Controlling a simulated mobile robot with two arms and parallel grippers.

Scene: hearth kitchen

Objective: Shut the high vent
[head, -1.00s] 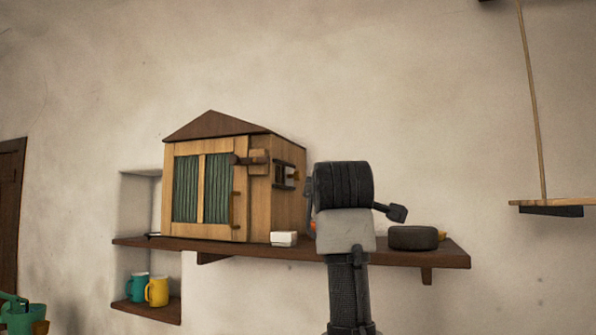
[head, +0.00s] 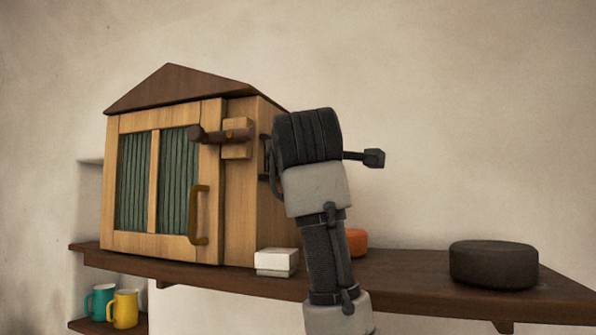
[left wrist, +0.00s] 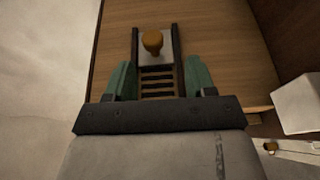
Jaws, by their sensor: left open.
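The vent (left wrist: 157,85) is a slatted opening between two dark rails in the side of a wooden cabinet (head: 238,215). A pale plate (left wrist: 145,58) with an orange-brown knob (left wrist: 152,42) covers the rails' far end in the left wrist view. Several slats show bare on the near side of it. My left gripper (left wrist: 158,68) is open, its green fingers either side of the rails; the knob lies ahead between them, apart from both. In the head view my arm hides the gripper and most of the vent. My right gripper is not in view.
The cabinet stands on a brown shelf (head: 400,272). Its front door has a handle (head: 199,215) and a latch (head: 218,136). A white box (head: 277,262), an orange thing (head: 356,241) and a dark round thing (head: 493,264) share the shelf. Mugs (head: 122,308) stand lower left.

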